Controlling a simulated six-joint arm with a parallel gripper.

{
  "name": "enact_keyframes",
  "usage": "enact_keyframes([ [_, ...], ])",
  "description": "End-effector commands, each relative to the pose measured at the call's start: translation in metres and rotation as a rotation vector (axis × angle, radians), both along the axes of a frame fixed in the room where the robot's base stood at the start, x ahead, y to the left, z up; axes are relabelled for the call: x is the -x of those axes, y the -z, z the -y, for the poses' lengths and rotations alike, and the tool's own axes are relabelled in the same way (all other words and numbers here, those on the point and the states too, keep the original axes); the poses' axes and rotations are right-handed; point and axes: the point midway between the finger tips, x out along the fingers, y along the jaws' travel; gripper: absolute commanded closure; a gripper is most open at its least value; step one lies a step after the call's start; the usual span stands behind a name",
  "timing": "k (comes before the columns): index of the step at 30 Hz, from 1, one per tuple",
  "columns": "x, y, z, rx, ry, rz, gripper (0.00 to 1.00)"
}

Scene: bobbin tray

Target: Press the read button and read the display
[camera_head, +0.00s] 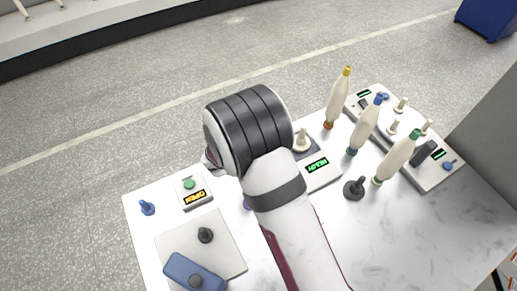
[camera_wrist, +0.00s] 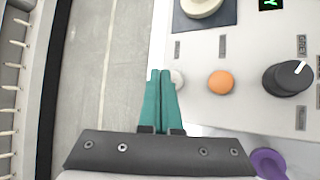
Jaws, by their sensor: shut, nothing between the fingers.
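A white panel (camera_wrist: 245,112) fills the right of the wrist view. It bears a pale button (camera_wrist: 177,79), an orange button (camera_wrist: 221,82) and a black knob (camera_wrist: 288,78). The tips overlap the pale button's left edge in view; contact cannot be told. The panel's display (camera_head: 317,165) glows green and seems to say READY; only its edge shows in the wrist view (camera_wrist: 270,4). My arm hides the gripper in the head view.
A small box with a green button (camera_head: 190,184) and an amber OPEN display (camera_head: 195,198) stands at left. Several bobbins, such as a yellow-tipped one (camera_head: 338,98), stand at right near another panel (camera_head: 432,178). A blue block (camera_head: 180,270) is at front left.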

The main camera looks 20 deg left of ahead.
Motion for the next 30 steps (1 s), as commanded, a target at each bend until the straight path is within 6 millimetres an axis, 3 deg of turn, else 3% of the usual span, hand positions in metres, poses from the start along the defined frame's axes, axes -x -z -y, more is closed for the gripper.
enact_keyframes([
  [30,-0.0001,0.009,0.0002,0.0,0.0,0.0,1.0],
])
